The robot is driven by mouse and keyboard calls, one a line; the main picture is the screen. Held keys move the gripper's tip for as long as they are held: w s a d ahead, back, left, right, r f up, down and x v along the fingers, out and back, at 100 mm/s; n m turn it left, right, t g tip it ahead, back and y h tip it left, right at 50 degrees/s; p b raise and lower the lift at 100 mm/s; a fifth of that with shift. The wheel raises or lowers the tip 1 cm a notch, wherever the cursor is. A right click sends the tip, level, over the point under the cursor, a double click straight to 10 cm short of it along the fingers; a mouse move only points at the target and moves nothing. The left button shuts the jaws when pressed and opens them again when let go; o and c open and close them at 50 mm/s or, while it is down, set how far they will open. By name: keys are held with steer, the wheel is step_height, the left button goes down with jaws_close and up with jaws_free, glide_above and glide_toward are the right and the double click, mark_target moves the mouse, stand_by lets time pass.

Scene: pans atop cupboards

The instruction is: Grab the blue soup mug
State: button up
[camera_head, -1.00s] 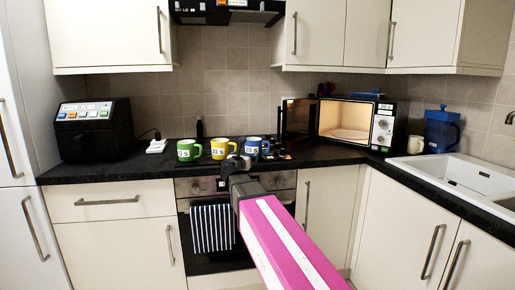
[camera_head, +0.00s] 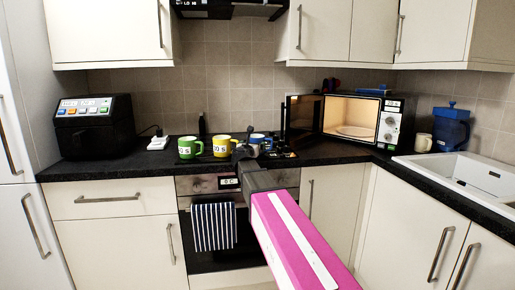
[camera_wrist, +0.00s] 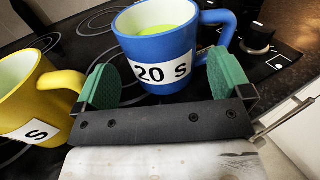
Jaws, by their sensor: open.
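The blue soup mug (camera_wrist: 163,50) stands upright on the black hob, with a white "20 S" label facing me and its handle to the right in the wrist view. Its inside looks green. In the head view the blue mug (camera_head: 258,139) is partly hidden behind my gripper (camera_head: 243,150). In the wrist view my gripper (camera_wrist: 165,85) is open, its two green finger pads apart just in front of the mug. The mug's lower body reaches toward the space between the pads; I cannot tell whether they touch it.
A yellow mug (camera_wrist: 22,95) stands close beside the left finger; it also shows in the head view (camera_head: 222,146). A green mug (camera_head: 188,148) stands farther left. An open microwave (camera_head: 352,118) is at the right. Hob knobs (camera_wrist: 258,38) lie right of the blue mug.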

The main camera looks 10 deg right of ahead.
steer(key=x, duration=0.3)
steer(key=shift+w, duration=0.15)
steer(key=c, duration=0.9)
steer(key=shift+r, duration=0.15)
steer(key=shift+c, duration=0.2)
